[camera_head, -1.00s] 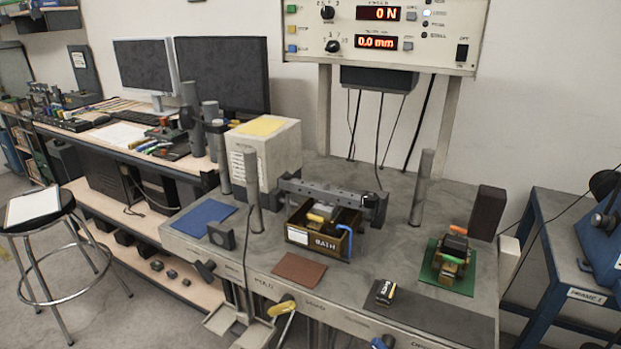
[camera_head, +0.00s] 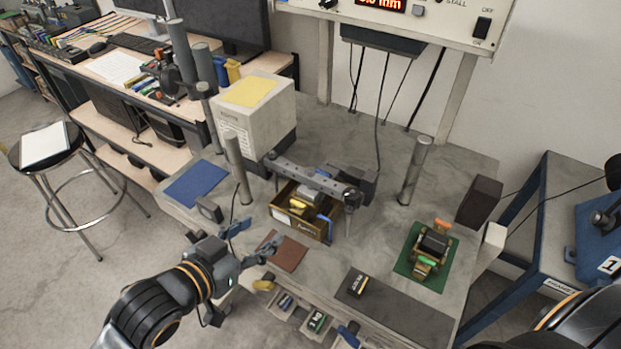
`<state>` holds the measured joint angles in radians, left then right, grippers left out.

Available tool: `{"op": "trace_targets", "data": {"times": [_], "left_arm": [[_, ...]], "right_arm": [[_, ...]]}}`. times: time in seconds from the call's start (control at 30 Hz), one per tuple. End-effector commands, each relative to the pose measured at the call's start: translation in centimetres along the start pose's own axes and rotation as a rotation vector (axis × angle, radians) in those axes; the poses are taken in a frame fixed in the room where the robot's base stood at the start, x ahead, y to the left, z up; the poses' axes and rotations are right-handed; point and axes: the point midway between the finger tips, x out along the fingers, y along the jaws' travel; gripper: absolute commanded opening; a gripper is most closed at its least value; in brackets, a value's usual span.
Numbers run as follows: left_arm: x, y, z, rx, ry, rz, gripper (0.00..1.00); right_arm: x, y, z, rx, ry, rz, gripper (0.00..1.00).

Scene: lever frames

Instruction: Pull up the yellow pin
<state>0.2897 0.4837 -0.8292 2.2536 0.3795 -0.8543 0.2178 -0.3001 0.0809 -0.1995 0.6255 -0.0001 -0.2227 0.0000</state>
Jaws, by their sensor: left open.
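A yellow handle-like part (camera_head: 264,283) shows at the bench's front edge, just below my left gripper. A small yellow piece (camera_head: 299,203) also shows in the brown open box (camera_head: 283,217). I cannot tell which of them is the yellow pin. My left gripper (camera_head: 254,240) is open and empty, with its fingers at the left edge of the brown mat (camera_head: 287,254); whether it touches the mat is unclear. My right gripper is out of view; only part of that arm shows at the lower right.
A block device (camera_head: 432,243) stands on a green mat. A white box (camera_head: 262,130) stands behind. Small items sit in trays below the front edge.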

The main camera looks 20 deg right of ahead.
Motion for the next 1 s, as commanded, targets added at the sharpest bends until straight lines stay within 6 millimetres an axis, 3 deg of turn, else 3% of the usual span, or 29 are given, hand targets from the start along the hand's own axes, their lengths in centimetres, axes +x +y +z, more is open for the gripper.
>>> {"op": "trace_targets", "data": {"times": [0.27,0.7,1.0], "left_arm": [[2.4,0.0,-0.2,-0.003,-0.002,0.002,0.57],[11.2,0.1,-0.2,0.001,-0.002,0.001,0.57],[13.7,0.0,-0.1,0.001,-0.001,0.001,0.57]], "right_arm": [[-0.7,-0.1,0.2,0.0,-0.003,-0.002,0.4],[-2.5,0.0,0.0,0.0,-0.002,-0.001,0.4],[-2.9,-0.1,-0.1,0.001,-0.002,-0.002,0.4]]}}
